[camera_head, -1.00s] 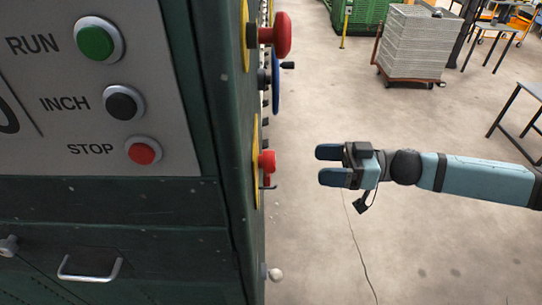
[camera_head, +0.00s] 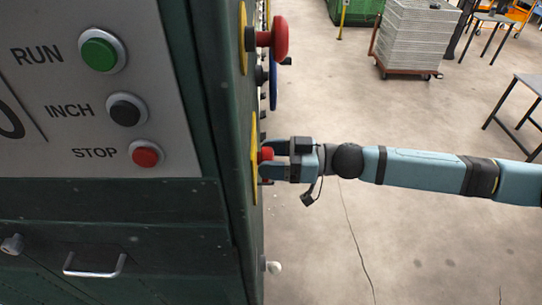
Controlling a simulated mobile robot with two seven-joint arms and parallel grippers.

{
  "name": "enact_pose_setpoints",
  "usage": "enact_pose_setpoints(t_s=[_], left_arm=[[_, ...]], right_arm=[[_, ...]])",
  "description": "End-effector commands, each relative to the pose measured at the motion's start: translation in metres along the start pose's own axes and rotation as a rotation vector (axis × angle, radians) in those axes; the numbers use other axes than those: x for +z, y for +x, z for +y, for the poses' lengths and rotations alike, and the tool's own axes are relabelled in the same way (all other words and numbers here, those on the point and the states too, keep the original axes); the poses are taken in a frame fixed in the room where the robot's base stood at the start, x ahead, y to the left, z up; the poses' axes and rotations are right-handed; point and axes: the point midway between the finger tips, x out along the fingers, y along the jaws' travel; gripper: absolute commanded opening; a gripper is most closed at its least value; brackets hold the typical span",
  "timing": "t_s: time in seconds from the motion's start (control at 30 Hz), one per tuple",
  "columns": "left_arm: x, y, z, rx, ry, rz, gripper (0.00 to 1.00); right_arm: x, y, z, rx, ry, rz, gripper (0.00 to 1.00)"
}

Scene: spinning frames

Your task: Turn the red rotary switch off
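The red rotary switch (camera_head: 266,154) sits on a yellow plate (camera_head: 254,150) on the side face of the green machine, seen edge-on. My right gripper (camera_head: 271,160) reaches in from the right at the switch. Its two blue fingers are apart, one above and one below the red knob, which shows partly between them. Whether the fingers touch the knob cannot be told. The switch's turned position cannot be read from this angle. My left gripper is not in view.
A red mushroom knob (camera_head: 280,38) sticks out of the same side face above the switch. The front panel has green (camera_head: 99,54), black (camera_head: 125,110) and red (camera_head: 145,154) push buttons. A pale knob (camera_head: 273,267) is lower down. Open floor lies right of the machine.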

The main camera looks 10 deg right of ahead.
Motion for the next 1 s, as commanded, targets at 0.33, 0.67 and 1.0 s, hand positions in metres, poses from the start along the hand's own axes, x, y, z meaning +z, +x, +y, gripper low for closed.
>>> enact_pose_setpoints(t_s=[0.33, 0.67, 1.0], left_arm=[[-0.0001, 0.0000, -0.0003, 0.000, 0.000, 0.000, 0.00], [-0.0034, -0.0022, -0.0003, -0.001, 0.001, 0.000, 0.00], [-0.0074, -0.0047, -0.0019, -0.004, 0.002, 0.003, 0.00]], right_arm=[[0.0000, -0.0003, -0.0001, 0.000, -0.003, 0.000, 0.27], [-0.0006, -0.0002, -0.0005, -0.001, -0.111, 0.008, 0.27], [0.0003, -0.0003, -0.0005, -0.003, -0.402, 0.026, 0.27]])
